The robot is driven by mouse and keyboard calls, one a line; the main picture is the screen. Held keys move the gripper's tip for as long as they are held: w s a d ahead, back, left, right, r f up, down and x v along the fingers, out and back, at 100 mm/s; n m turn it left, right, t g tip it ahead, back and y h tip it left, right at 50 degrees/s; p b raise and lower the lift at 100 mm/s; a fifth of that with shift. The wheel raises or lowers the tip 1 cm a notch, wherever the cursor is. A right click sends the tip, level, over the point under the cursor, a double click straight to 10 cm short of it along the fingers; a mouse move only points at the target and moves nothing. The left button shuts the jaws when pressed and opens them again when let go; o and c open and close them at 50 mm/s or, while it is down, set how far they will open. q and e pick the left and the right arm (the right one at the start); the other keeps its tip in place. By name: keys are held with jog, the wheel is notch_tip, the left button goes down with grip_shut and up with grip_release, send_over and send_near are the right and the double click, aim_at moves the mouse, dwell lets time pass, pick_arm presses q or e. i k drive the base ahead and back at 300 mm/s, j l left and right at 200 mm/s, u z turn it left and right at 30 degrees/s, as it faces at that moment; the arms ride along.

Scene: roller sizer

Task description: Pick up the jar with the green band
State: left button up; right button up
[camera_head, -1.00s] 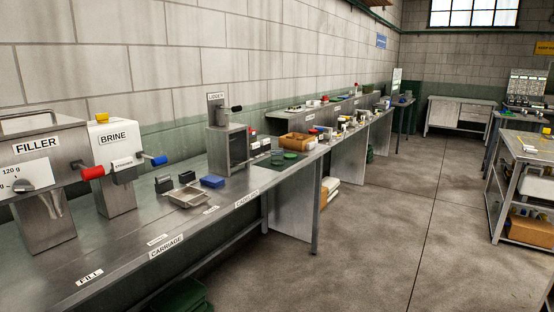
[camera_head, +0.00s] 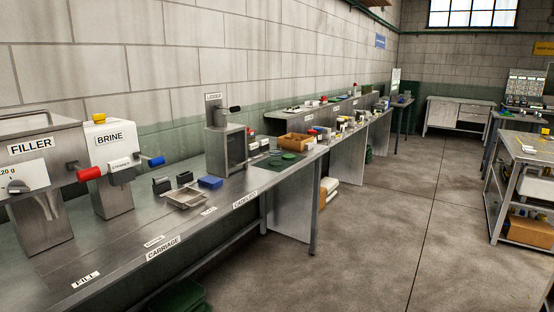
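I cannot make out a jar with a green band in the head view. Flat round green pieces (camera_head: 288,155) lie on the steel bench (camera_head: 120,251) just past the lidder (camera_head: 226,140). Several small items (camera_head: 341,124) stand farther along the bench, too small to tell apart. Neither of my grippers is in view.
The filler (camera_head: 38,179) and the brine unit (camera_head: 110,165) stand at the near left of the bench. A metal tray (camera_head: 187,198), a blue block (camera_head: 210,182) and a cardboard box (camera_head: 296,141) sit farther along. The concrete floor (camera_head: 375,230) on the right is clear. A shelved cart (camera_head: 520,180) stands at the right.

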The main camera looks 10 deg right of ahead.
aim_at(275, 151)
jog(key=i+l+z, duration=0.1)
jog(key=i+l, duration=0.4)
jog(key=i+l+z, duration=0.15)
jog(key=i+l, duration=0.3)
jog(key=i, duration=0.3)
